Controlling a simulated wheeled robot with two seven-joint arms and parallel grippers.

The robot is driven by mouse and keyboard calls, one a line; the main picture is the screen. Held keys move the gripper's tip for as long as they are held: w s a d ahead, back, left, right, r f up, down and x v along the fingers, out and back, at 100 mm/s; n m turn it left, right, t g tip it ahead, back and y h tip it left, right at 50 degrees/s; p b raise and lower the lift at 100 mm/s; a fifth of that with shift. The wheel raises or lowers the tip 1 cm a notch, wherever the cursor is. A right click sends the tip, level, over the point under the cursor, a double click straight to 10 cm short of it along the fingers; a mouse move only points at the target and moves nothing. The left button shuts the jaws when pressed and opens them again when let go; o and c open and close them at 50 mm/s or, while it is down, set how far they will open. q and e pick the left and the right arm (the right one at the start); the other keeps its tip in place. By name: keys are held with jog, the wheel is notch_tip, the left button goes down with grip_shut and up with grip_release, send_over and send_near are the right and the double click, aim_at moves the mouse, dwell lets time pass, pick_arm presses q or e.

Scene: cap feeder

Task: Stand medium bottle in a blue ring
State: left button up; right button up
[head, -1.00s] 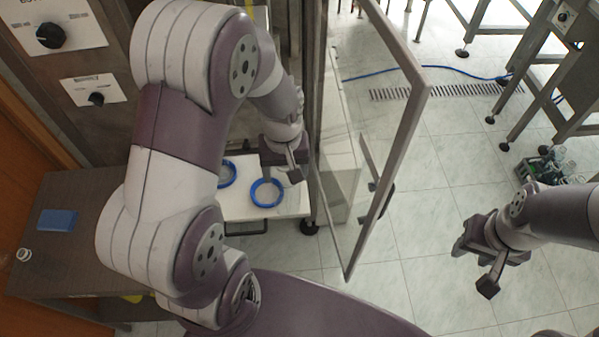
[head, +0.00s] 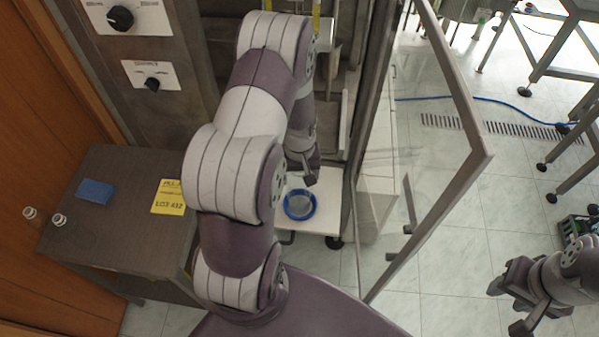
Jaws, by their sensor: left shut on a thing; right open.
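A blue ring (head: 300,217) lies on the white shelf (head: 322,218) beside the cabinet opening. A pale, see-through round shape (head: 299,204), which looks like the bottle, shows inside the ring's outline; I cannot tell whether it stands on the shelf or hangs just above it. My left gripper (head: 304,181) is right at the far side of this shape, shut on the bottle, with its grip mostly hidden by its own arm. My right gripper (head: 512,304) is open and empty at the lower right, over the floor, far from the ring.
An open glass door (head: 440,150) stands right of the shelf, between my two arms. A green crate (head: 572,228) sits on the floor at right.

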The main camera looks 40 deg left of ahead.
pick_arm(q)
jog(key=shift+w+f, duration=0.2)
jog(key=o, duration=1.3)
jog(key=shift+s, duration=0.1)
